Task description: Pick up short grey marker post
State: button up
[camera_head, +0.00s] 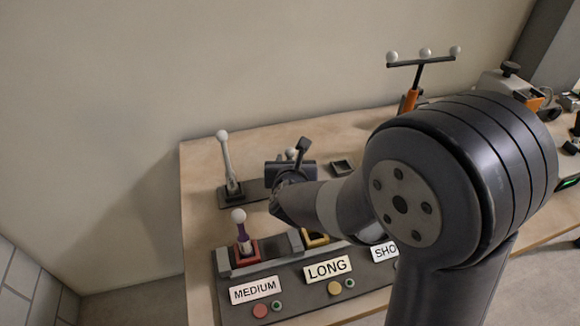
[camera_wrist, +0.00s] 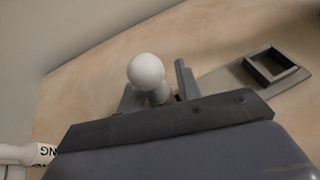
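The short grey marker post has a white ball top (camera_wrist: 146,72) and a grey stem (camera_wrist: 160,97) in the wrist view. In the head view only its ball (camera_head: 291,153) shows, behind my gripper (camera_head: 290,172). My gripper (camera_wrist: 157,92) is around the stem just below the ball, with one finger on each side. A small gap seems to show between the stem and the right finger, so the fingers look open. The post's foot is hidden by my gripper.
A taller pale post (camera_head: 228,162) stands left on a dark base. An empty dark square holder (camera_head: 342,167) lies right of my gripper. A three-ball rack (camera_head: 422,62) stands behind.

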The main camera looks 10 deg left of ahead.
grip_shut()
jog(key=shift+r, duration=0.1)
